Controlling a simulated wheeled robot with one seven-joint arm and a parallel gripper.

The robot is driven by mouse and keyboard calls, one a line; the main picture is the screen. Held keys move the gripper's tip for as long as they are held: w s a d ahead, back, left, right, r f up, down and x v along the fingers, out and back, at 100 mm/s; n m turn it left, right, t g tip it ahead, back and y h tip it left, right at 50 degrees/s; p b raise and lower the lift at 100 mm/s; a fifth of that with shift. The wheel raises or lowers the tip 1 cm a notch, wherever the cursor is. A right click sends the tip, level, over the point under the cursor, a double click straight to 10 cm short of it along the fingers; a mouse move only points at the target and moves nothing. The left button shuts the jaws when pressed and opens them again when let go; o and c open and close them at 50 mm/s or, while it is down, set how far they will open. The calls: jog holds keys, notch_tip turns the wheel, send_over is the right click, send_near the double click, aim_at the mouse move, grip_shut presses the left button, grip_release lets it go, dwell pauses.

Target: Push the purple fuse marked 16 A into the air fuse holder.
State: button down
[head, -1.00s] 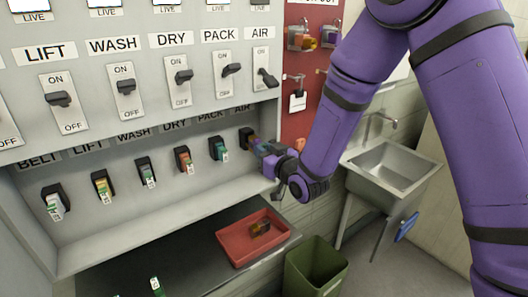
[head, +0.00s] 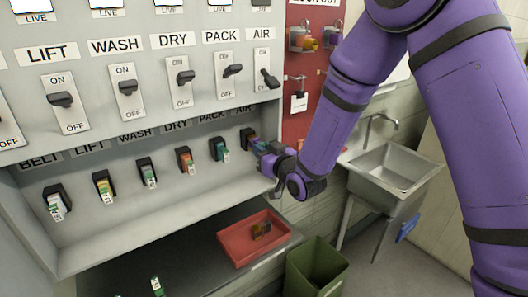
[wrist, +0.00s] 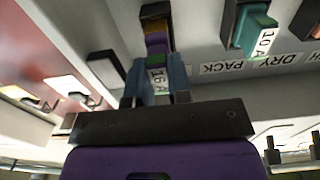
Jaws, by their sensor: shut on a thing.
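The purple fuse (wrist: 157,48) marked 16 A is between my gripper's fingers in the wrist view, its label facing the camera. My gripper (wrist: 155,80) is shut on it. The fuse's far end meets the black air fuse holder (wrist: 155,12); I cannot tell how deep it sits. In the head view the air fuse holder (head: 247,135) is at the right end of the row, under the AIR label, and my gripper (head: 260,147) is right at it, hiding most of the fuse.
The pack fuse holder (head: 217,149) with its green fuse is close on the left. A red tray (head: 233,253) with a dark and orange piece lies below on the dark bench. A green bin (head: 316,268) and a sink (head: 390,172) stand to the right.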

jog(key=shift+x, duration=1.45)
jog(key=c, duration=1)
grip_release()
jog(key=shift+s, duration=0.1)
jog(key=v, duration=1)
jog(key=shift+s+d, duration=0.25)
jog(key=shift+d, duration=0.05)
